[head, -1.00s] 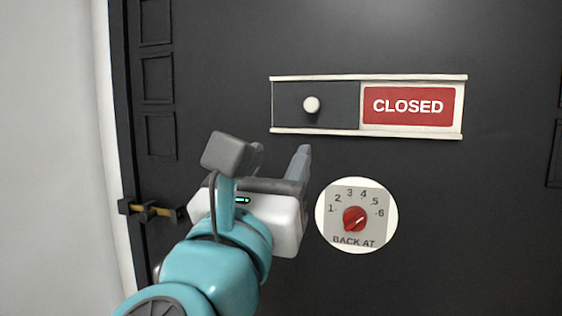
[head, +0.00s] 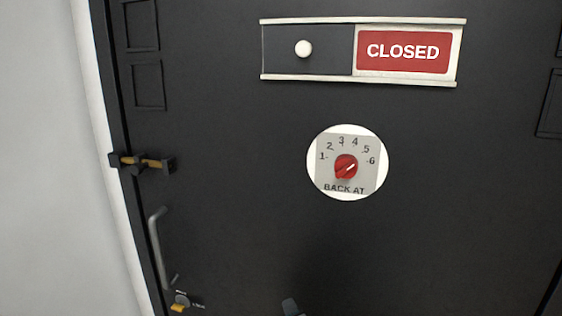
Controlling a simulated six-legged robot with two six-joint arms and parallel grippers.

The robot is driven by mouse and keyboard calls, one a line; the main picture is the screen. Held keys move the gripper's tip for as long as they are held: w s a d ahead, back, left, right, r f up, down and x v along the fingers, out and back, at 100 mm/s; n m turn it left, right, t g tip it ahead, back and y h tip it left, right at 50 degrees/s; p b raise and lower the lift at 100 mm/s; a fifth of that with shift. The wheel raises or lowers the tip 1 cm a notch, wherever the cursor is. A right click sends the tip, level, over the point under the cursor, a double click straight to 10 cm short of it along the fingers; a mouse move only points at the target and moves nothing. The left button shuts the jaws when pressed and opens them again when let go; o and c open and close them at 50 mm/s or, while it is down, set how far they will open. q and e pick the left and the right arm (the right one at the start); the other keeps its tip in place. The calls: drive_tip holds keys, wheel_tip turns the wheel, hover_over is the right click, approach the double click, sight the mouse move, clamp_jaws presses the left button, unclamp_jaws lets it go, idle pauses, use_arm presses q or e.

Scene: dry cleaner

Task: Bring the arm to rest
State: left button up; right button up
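Only a grey fingertip of my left gripper (head: 292,307) shows, at the bottom edge of the head view. The rest of that arm is below the picture, so I cannot tell whether the gripper is open or shut. The fingertip is well below the red dial knob (head: 346,167) and apart from it in the picture. My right gripper is not in view.
A dark door (head: 230,200) fills the view. It bears a slider sign reading CLOSED (head: 403,52) with a white knob (head: 303,49), and a round BACK AT plate (head: 347,131). A latch (head: 141,162), a handle (head: 157,250) and a small lock (head: 181,302) line its left edge.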

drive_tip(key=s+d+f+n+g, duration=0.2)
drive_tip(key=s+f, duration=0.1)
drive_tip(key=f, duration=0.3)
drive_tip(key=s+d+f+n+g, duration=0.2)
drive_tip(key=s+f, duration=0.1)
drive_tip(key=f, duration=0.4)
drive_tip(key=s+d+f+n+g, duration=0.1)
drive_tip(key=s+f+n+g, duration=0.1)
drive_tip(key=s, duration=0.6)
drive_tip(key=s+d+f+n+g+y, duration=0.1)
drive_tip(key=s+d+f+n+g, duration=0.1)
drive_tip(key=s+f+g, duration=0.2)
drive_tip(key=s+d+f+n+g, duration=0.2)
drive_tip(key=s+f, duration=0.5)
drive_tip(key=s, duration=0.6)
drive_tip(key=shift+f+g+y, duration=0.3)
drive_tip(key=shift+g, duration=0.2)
